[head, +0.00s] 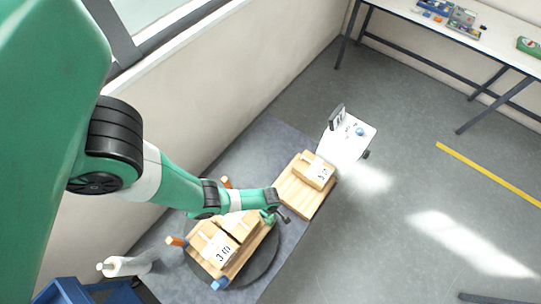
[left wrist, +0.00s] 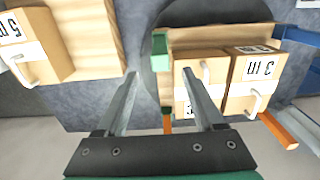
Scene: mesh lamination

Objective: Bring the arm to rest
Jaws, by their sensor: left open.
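My left arm reaches in from the left in the head view, with its gripper (head: 284,216) above the right edge of a wooden pallet (head: 262,243) on a dark round turntable (head: 268,262). In the left wrist view the gripper's two fingers (left wrist: 160,76) are spread apart, with nothing held between them. Wooden boxes with printed labels stand on this pallet, one marked "3 m" (left wrist: 262,67). The box also shows in the head view (head: 220,249). The arm partly hides the boxes. My right gripper is not in view.
A second pallet (head: 293,197) with a labelled box (head: 315,171) lies to the upper right. Beyond it stands a white stand (head: 345,140) with a small device. Coloured corner posts rise around the turntable pallet. A blue bin (head: 75,292) is at lower left. The right floor is open.

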